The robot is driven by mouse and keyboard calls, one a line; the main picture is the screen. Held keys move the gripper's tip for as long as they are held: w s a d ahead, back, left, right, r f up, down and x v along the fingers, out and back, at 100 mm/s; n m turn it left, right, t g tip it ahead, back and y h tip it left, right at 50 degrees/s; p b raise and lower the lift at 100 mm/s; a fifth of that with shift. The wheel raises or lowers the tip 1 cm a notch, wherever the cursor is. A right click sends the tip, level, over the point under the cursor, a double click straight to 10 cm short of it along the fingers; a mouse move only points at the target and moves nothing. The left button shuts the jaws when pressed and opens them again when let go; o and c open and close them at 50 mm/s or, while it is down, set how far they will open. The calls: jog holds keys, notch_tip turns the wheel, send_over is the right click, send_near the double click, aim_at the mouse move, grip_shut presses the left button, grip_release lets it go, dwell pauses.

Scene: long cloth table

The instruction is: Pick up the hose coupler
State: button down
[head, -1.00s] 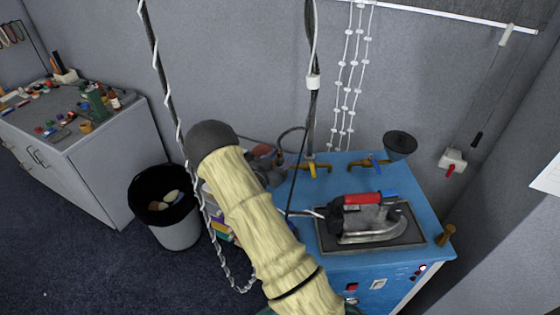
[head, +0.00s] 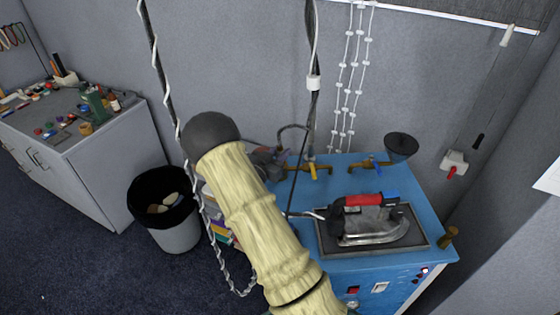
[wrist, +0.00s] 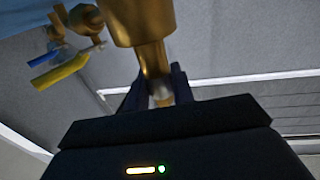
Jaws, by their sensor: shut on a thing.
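In the wrist view, a brass piece (wrist: 152,60), which I take to be the hose coupler, has a wide body at the top and a narrower stem below. My gripper (wrist: 160,92) is shut on that stem, its two dark fingers on either side. The upper end of the piece is cut off by the frame, so I cannot tell whether it is attached there. In the head view my gripper and this piece are not visible; my sleeved arm covers much of the middle.
The blue cabinet (head: 385,275) carries an iron (head: 370,222), a tap with a yellow handle (head: 313,172), one with a blue handle (head: 378,165), and a brass fitting (head: 448,236) at its right edge. A bin (head: 175,235) stands left. Cords hang against the wall.

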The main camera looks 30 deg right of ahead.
notch_tip(320, 180, up, 7)
jog(key=shift+f+b, duration=0.1)
jog(key=shift+b, duration=0.8)
jog(key=shift+a+f, duration=0.1)
